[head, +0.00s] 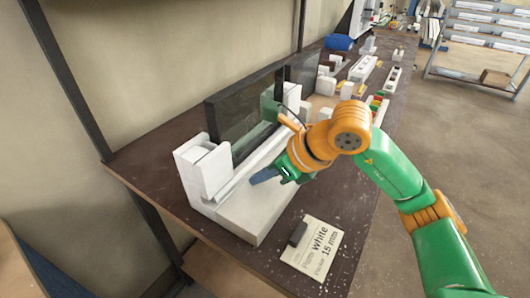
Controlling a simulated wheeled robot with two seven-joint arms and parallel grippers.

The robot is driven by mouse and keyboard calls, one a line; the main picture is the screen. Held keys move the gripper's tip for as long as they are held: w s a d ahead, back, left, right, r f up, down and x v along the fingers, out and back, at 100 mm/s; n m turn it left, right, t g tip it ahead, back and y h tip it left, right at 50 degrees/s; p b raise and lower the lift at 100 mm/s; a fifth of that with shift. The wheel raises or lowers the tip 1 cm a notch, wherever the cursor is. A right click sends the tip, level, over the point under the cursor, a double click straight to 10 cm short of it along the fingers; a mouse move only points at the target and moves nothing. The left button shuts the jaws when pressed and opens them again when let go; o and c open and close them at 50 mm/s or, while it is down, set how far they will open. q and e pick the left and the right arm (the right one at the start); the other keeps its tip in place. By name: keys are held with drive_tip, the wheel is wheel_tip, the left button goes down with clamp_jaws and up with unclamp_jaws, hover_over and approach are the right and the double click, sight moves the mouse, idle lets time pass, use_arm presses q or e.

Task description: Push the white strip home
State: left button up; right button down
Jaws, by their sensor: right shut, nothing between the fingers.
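A white clamp fixture (250,212) stands on the dark bench, with a tall white block (203,172) at its near left end. A dark upright panel (242,112) rises along its back. A long white strip (246,165) seems to run along the foot of the panel; white on white, its edges and seating are hard to tell. My right gripper (266,176) is shut and empty, its dark blue tip low over the fixture's front ledge. I cannot tell whether it touches. My arm and hand hide the fixture's far part. My left gripper is out of view.
A card (312,246) reading "From white" and "15 mm" lies at the bench's front, with a small dark block (298,233) on its edge. More white fixtures (362,68) and a blue roll (339,42) stand farther back. A shelf rack (485,38) is at the upper right.

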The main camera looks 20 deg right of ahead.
wheel_tip(320, 180, up, 8)
drive_tip(key=p, duration=0.6)
drive_tip(key=shift+f, duration=0.15)
